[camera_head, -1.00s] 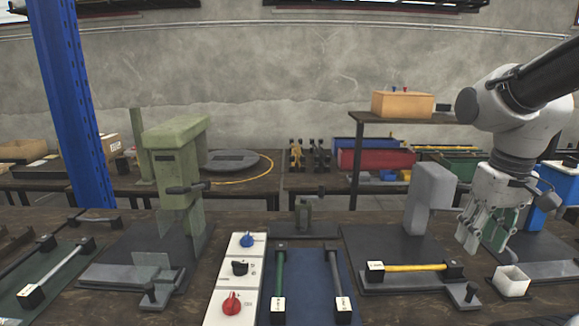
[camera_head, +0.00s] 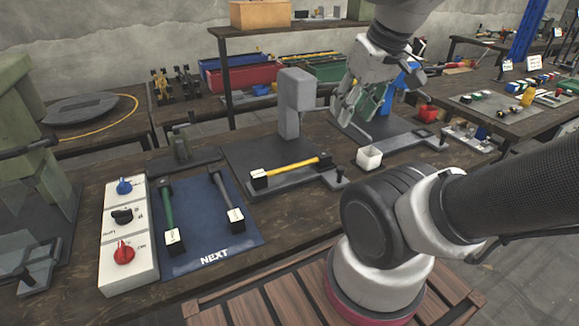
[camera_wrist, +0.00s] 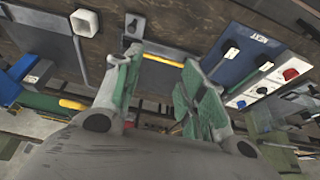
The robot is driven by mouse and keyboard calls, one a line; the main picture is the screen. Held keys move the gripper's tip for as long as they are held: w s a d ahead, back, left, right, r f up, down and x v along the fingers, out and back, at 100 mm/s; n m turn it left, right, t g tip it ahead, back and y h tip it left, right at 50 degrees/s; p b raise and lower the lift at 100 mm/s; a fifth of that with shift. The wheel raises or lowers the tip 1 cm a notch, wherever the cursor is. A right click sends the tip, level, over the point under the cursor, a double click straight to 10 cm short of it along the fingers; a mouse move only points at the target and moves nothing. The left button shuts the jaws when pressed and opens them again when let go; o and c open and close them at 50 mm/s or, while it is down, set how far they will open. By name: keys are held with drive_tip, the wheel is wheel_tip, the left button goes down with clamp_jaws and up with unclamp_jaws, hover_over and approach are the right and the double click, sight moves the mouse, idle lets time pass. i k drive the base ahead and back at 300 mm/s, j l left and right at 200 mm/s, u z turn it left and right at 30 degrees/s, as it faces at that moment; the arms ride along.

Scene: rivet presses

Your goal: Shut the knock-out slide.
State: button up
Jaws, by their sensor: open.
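I cannot tell for sure which part is the knock-out slide. A grey press (camera_head: 294,105) stands mid-bench on a dark base plate. The yellow bar (camera_wrist: 164,60) and knob (camera_wrist: 132,24) also show in the wrist view.
A blue mat (camera_head: 205,240) with green and grey bars, and a white control box (camera_head: 127,250) with three knobs, lie left. A green press (camera_head: 18,120) stands far left. My arm covers the right foreground.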

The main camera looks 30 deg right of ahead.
sight(333, 176)
drive_tip(key=k+j+z, duration=0.2)
drive_tip(key=j, duration=0.2)
drive_tip(key=k+j+z, duration=0.45)
drive_tip(key=j, duration=0.25)
drive_tip(key=i, duration=0.1)
